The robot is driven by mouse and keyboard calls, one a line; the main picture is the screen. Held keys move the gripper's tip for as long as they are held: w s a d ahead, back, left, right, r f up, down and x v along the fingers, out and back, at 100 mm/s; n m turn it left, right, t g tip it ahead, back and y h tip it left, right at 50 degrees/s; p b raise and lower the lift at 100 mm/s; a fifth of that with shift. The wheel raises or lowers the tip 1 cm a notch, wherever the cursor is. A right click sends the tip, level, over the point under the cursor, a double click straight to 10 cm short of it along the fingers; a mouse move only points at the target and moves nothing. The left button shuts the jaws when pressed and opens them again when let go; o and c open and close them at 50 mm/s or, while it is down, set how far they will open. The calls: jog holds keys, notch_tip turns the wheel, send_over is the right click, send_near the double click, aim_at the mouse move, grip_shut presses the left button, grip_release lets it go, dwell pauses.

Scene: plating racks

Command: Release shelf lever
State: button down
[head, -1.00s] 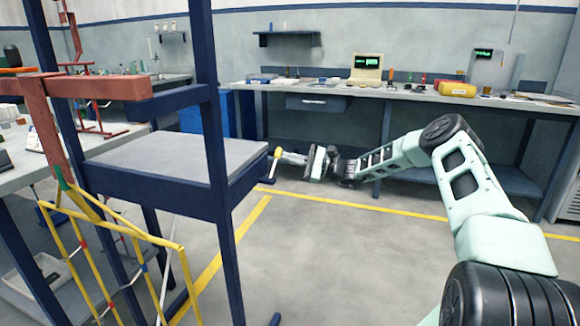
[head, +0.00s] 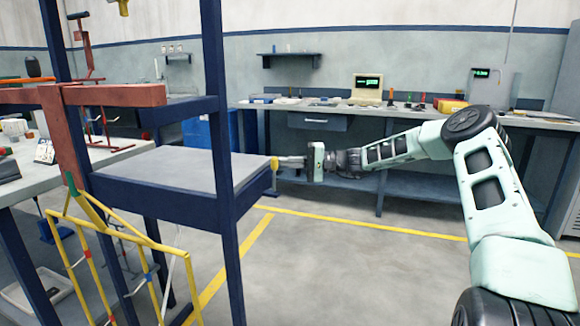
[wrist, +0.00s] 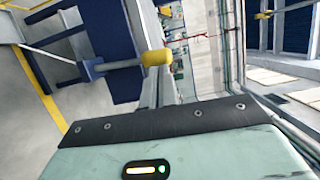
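The shelf (head: 165,165) is a grey panel in a dark blue frame, level on the blue rack at left. In the wrist view the yellow knob (wrist: 157,58) sits at the end of a grey rod (wrist: 115,66) that comes from a dark blue bracket. My gripper (head: 290,162) reaches in from the right, with its fingers pointing left at the knob, very close to it. Contact cannot be told. The fingers are small in the head view and not visible in the wrist view, so their opening is unclear.
A red beam (head: 110,95) and a yellow wire rack (head: 120,245) stand at front left beside the blue post (head: 215,130). The floor right of the shelf is clear.

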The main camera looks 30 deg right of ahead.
jog(key=shift+s+a+r+n, duration=0.1)
jog(key=shift+s+a+n, duration=0.1)
jog(key=shift+a+n, duration=0.2)
jog(key=shift+d, duration=0.15)
dwell(0.4)
